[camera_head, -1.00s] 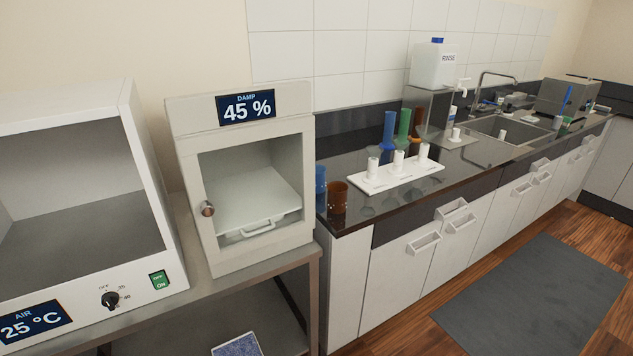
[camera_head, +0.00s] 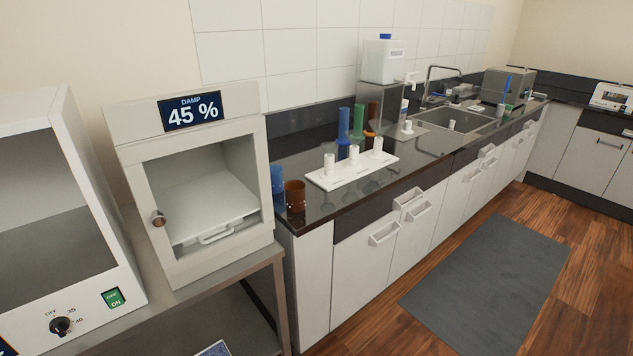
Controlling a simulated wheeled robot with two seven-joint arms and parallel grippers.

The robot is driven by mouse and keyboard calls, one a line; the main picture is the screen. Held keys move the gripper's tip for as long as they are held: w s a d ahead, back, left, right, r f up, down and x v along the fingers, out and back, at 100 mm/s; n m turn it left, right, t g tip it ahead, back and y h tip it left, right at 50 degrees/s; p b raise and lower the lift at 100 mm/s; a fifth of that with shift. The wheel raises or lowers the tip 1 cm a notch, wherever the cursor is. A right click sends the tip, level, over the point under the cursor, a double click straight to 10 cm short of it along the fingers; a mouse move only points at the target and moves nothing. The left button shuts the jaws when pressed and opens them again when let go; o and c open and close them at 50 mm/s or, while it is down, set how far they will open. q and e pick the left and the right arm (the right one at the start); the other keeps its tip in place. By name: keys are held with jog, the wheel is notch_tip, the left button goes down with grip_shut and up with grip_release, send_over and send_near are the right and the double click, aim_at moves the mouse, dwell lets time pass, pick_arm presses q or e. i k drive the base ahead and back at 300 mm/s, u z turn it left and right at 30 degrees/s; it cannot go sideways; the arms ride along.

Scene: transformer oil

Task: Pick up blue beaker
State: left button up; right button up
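The blue beaker (camera_head: 278,180) stands upright on the left end of the dark counter (camera_head: 336,208). It is close beside the damp cabinet, whose right edge partly borders it. A brown beaker (camera_head: 295,195) stands just in front and to the right of it and overlaps its lower right side. Neither of my grippers shows in the head view.
The damp cabinet (camera_head: 194,102) stands on a metal table left of the counter. A white rack (camera_head: 352,171) with white-topped pieces sits right of the beakers. Blue, green and brown cylinders (camera_head: 343,124) stand behind it. The floor around the grey mat (camera_head: 484,278) is clear.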

aim_at(277, 182)
jog(key=z, duration=1.2)
jog(key=i, duration=3.6)
jog(key=u, duration=3.25)
